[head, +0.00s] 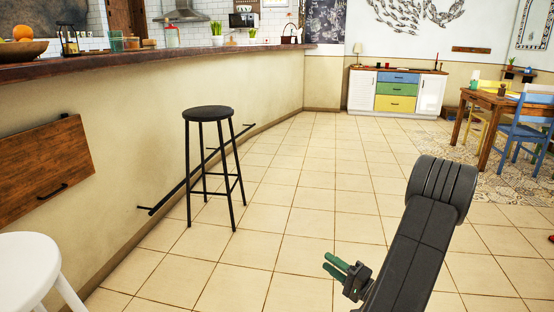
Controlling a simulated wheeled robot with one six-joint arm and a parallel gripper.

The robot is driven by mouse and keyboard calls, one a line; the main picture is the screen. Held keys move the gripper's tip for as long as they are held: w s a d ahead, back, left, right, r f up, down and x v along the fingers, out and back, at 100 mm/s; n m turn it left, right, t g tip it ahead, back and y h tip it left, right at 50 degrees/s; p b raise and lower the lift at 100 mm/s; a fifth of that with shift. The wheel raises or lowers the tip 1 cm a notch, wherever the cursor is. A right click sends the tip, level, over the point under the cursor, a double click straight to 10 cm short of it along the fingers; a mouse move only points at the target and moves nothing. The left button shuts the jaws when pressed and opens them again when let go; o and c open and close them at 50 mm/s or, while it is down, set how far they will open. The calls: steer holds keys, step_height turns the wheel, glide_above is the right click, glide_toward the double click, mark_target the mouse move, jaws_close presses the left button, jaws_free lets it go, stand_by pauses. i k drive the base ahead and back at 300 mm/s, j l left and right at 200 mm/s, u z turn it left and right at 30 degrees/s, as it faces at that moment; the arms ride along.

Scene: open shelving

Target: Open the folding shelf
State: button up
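The folding shelf (42,172) is a brown wooden panel on the beige counter wall at the left. It hangs folded down, nearly flat against the wall. A black bar handle (51,191) is on its lower part, and a small black fitting (64,116) shows at its top edge. My gripper (328,262), with green fingers, is low in the view, right of centre. It is well to the right of the shelf and apart from it. A narrow gap shows between its fingers, and nothing is seen in them.
A white stool (28,268) stands in front of and below the shelf at the lower left. A black stool (208,113) stands by the wall, near a black foot rail (168,196). The tiled floor (290,190) in the middle is clear. A table (500,105) and chairs stand at right.

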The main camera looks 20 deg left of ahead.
mark_target(38, 164)
steer(key=i+u, duration=0.25)
steer(key=i, duration=0.3)
steer(key=i+u, duration=0.3)
steer(key=i, duration=0.25)
steer(key=i+l+u, duration=0.25)
steer(key=i, duration=0.3)
steer(key=i+j+u, duration=0.25)
steer(key=u, duration=0.2)
steer(key=i+j+u, duration=0.2)
steer(key=i+u, duration=0.2)
steer(key=i+j+u, duration=0.15)
steer(key=u, duration=0.3)
steer(key=i+l+u, duration=0.1)
steer(key=i+u, duration=0.35)
steer(key=i+j, duration=0.35)
steer(key=j+u, duration=0.05)
steer(key=j, duration=0.05)
